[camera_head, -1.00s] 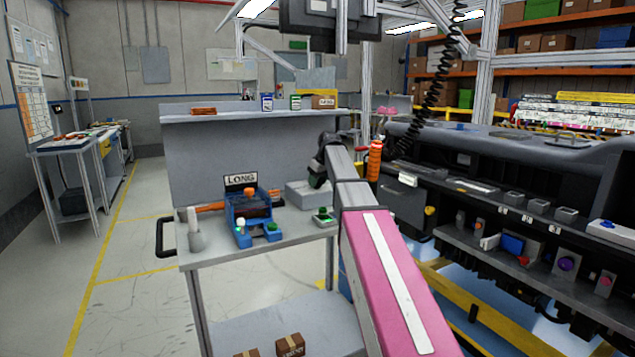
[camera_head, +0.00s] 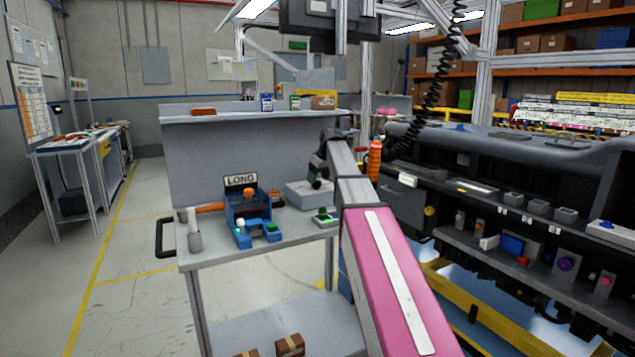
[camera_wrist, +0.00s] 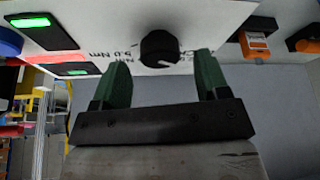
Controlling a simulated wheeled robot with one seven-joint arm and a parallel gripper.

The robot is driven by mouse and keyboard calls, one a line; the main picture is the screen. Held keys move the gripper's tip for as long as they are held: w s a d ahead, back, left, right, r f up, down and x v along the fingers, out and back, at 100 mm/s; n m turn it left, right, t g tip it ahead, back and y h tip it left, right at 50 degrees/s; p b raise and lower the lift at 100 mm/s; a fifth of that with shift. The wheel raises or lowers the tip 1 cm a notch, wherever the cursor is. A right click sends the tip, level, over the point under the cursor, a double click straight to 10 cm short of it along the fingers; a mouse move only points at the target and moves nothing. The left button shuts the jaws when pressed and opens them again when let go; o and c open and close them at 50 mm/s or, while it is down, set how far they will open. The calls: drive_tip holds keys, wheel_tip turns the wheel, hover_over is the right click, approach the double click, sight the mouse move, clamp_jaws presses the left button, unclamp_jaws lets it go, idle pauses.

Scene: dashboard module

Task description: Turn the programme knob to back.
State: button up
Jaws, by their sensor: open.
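In the wrist view a round black knob (camera_wrist: 158,48) sits on a white panel (camera_wrist: 110,20). Printed lettering beside it reads "5.0 Nm"; other marks are partly hidden. My gripper (camera_wrist: 162,64) is open, its two green fingers standing left and right of the knob with a gap on each side. I cannot tell how deep the fingers reach along it. In the head view my gripper (camera_head: 319,176) is small and dark, over a light grey box (camera_head: 300,196) on the table. The knob cannot be made out there, and no "back" marking is legible.
In the wrist view, green-lit displays (camera_wrist: 30,22) are at left and an orange part (camera_wrist: 256,42) at right. On the table (camera_head: 250,262) stand a blue fixture (camera_head: 240,222) under a "LONG" sign and a small green-topped device (camera_head: 325,216). A dark dashboard module (camera_head: 500,195) is at right.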

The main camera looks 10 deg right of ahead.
drive_tip(key=v, duration=0.8)
drive_tip(key=shift+s+r, duration=0.15)
drive_tip(key=shift+r, duration=0.15)
